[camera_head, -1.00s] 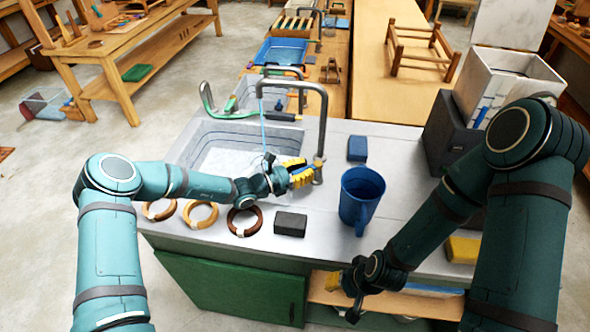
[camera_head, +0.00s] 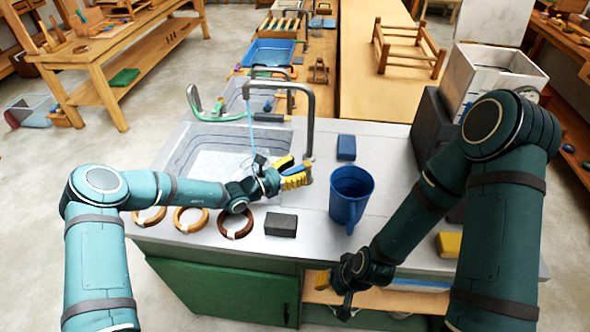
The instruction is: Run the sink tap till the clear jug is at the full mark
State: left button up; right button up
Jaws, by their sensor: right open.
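The tap (camera_head: 309,110) arches over the sink (camera_head: 200,140), and a thin pale-blue stream (camera_head: 251,135) falls from its spout. I cannot make out the clear jug for certain; my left wrist covers the spot where the stream lands, and only a faint pale outline shows there. My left gripper (camera_head: 291,173) has its yellow fingers at the tap's base, with something bluish between them; whether it grips is unclear. My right gripper (camera_head: 335,294) is open and empty in front of the counter edge, low over the wooden shelf.
A blue jug (camera_head: 350,194) stands on the counter (camera_head: 320,225) right of the tap. A blue block (camera_head: 346,147), a dark block (camera_head: 281,224) and three rings, one dark brown (camera_head: 237,224), lie nearby. A green hose (camera_head: 212,115) curves behind the sink. A yellow block (camera_head: 448,244) lies at right.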

aim_at(296, 170)
pick_arm(q)
jog(key=shift+a, duration=0.15)
jog(key=shift+r, duration=0.2)
notch_tip(296, 170, up, 10)
jog(key=shift+f, duration=0.2)
dwell(3.8)
jog(key=shift+s, duration=0.1)
dwell(2.9)
